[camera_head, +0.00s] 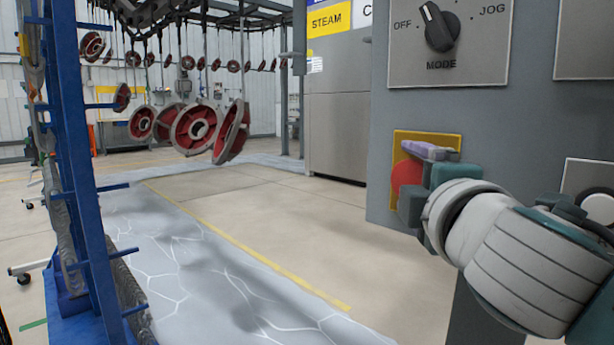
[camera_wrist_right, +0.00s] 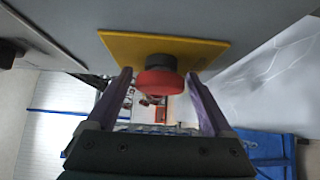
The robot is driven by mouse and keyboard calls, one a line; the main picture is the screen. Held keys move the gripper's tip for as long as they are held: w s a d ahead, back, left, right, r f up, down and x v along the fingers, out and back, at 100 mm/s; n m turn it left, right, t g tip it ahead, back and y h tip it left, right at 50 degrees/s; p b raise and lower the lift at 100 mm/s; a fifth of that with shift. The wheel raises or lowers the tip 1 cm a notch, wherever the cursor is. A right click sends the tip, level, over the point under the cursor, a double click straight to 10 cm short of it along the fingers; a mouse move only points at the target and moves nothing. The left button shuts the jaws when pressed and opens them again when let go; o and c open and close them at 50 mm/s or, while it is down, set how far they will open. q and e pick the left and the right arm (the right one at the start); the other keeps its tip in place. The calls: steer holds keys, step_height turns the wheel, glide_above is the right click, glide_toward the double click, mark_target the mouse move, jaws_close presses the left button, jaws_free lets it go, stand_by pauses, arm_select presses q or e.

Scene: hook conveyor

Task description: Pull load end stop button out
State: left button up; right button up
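The stop button is a red mushroom head on a yellow plate on the grey control panel. In the head view the red button (camera_head: 406,175) is partly hidden by my right gripper, and the yellow plate (camera_head: 440,139) shows around it. My right gripper (camera_head: 418,165) is at the button. In the right wrist view the red button (camera_wrist_right: 158,82) lies between the two open purple fingers (camera_wrist_right: 160,92), with a gap on each side. The yellow plate (camera_wrist_right: 125,45) is behind it. My left gripper is not in view.
The grey panel (camera_head: 385,120) carries a mode knob (camera_head: 439,27) above the button. A blue rack (camera_head: 85,150) stands at the left. Red and grey wheel-shaped parts (camera_head: 195,129) hang from an overhead conveyor. The floor between is clear.

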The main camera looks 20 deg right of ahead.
jaws_close()
stand_by(0.5)
